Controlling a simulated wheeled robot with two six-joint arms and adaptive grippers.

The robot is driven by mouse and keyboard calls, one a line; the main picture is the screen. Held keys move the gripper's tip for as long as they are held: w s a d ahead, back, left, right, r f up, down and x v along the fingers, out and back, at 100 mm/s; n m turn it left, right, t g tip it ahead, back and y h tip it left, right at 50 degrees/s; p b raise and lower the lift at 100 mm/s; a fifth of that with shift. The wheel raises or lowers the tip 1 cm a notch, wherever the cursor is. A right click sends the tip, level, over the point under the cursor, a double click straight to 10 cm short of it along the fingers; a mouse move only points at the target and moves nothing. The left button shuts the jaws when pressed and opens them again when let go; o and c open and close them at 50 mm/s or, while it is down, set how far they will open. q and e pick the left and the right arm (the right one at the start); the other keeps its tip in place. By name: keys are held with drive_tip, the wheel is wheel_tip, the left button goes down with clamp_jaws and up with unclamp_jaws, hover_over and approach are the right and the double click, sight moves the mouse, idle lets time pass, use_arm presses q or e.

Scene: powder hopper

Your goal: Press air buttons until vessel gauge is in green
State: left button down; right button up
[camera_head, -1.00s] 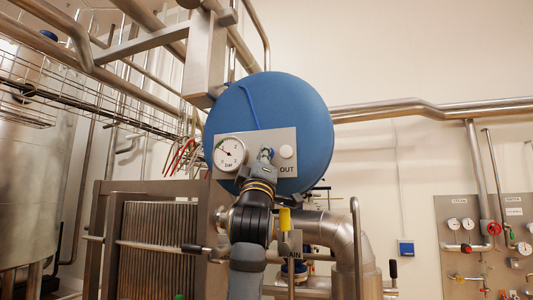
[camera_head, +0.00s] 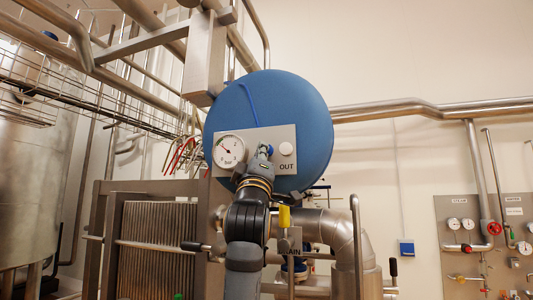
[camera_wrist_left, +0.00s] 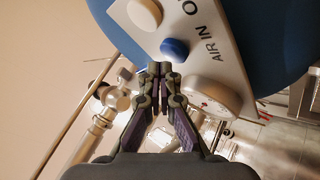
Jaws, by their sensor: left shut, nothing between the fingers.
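A blue vessel (camera_head: 300,110) carries a light panel (camera_head: 270,136) with a round white gauge (camera_head: 229,151) marked bar. The needle points to the upper left; its colour zone is too small to read surely. On the panel are a blue button (camera_wrist_left: 174,48), labelled AIR IN in the wrist view, and a white button (camera_head: 286,149) by OUT. My left gripper (camera_head: 264,153) is shut and empty, its fingertips just in front of the blue button, which they partly hide in the head view. The wrist view shows the fingertips close below the button; I cannot tell whether they touch.
A yellow-handled valve (camera_head: 284,216) and steel pipe (camera_head: 340,235) stand below the vessel. A ribbed plate unit (camera_head: 155,235) is at lower left. A valve panel (camera_head: 485,240) is on the right wall. Steel pipes cross above.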

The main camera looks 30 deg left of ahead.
use_arm(q)
drive_tip(key=shift+s, duration=0.1)
drive_tip(key=s+b, duration=0.1)
drive_tip(key=s, duration=0.1)
drive_tip(key=s+d+b, duration=0.1)
drive_tip(key=s, duration=0.2)
drive_tip(key=shift+d+r, duration=0.1)
drive_tip(key=shift+w, duration=0.1)
idle(0.6)
